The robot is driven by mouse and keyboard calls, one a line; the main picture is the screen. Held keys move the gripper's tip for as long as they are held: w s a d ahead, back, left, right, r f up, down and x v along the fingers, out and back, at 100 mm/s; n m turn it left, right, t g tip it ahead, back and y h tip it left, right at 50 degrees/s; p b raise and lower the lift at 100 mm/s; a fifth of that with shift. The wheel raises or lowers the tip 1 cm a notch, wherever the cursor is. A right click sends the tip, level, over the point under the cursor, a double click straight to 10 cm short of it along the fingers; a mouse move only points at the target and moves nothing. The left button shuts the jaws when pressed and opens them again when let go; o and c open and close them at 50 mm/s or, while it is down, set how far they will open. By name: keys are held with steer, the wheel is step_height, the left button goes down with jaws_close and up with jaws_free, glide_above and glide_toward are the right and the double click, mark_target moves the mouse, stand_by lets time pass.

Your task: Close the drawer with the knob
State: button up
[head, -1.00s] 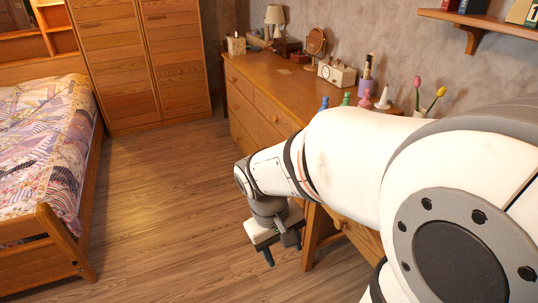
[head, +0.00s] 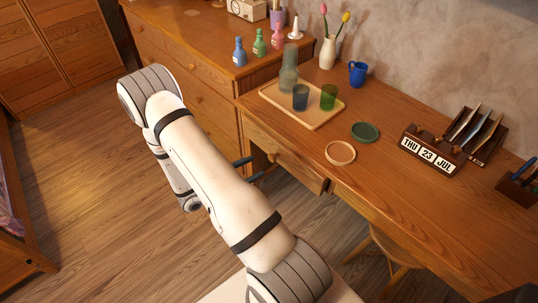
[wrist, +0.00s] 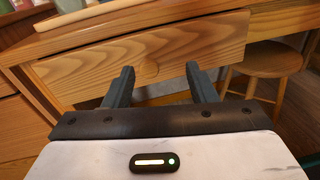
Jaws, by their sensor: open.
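The wooden drawer (head: 298,171) with one round knob (head: 273,157) is under the left part of the desk. Its front appears to stand out a little from the desk. My gripper (head: 249,169) is open, pointing at the drawer front, and its body is partly hidden by my arm in the head view.
On the desk (head: 400,205) are a tray (head: 316,116) with a carafe and glasses, two coasters (head: 340,153) and a calendar (head: 431,152). A stool (head: 385,255) stands under the desk, right of the drawer. A dresser (head: 185,75) adjoins at left. Floor at lower left is clear.

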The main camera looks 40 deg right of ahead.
mark_target(270, 158)
steer(key=d+f+n+t, duration=0.1)
steer(key=d, duration=0.1)
steer(key=w+d+f+n+t, duration=0.1)
steer(key=d, duration=0.2)
steer(key=d+f+p, duration=0.1)
steer(key=d, duration=0.1)
steer(key=shift+w+d+f+n+t+h, duration=0.3)
steer(key=shift+d+n+t, duration=0.1)
jaws_close()
stand_by(0.5)
